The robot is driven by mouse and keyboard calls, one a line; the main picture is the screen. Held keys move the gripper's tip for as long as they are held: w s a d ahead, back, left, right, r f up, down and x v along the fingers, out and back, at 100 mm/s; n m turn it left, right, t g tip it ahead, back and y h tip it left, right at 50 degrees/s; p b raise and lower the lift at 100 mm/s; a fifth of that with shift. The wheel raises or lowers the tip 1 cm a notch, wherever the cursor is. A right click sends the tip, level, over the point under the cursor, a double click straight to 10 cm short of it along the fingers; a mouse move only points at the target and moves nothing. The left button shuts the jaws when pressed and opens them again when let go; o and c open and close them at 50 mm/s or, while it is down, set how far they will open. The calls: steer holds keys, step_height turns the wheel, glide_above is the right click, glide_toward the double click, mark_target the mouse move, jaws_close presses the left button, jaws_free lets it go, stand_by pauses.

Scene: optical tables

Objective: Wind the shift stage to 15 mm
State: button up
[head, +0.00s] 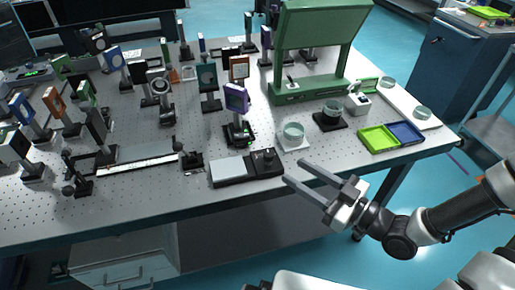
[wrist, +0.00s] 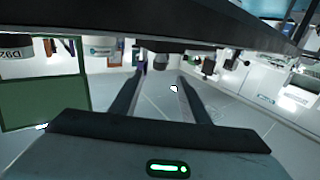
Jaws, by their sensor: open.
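A long flat stage with a pale ruler-like scale (head: 138,165) lies near the front left of the optical table; I take it to be the shift stage. A dark round knob (head: 178,146) shows near its right end, but whether it belongs to the stage is unclear. The scale reading is too small to read. My gripper (head: 294,172) is open and empty, just off the table's front edge, well to the right of the stage. In the wrist view my gripper's two fingers (wrist: 162,77) are apart with nothing between them. I cannot make out the stage there.
A flat black device with a pale plate and knob (head: 245,168) sits between stage and gripper. Green and blue trays (head: 378,140) and glass dishes (head: 293,132) stand right. Mounted optics crowd the table behind. A dark table edge (wrist: 240,30) crosses the top of the wrist view.

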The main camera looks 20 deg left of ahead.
mark_target(257, 156)
steer(key=x, duration=1.4)
steer(key=shift+f+b, duration=0.1)
steer(key=shift+b, duration=0.3)
steer(key=c, duration=1.1)
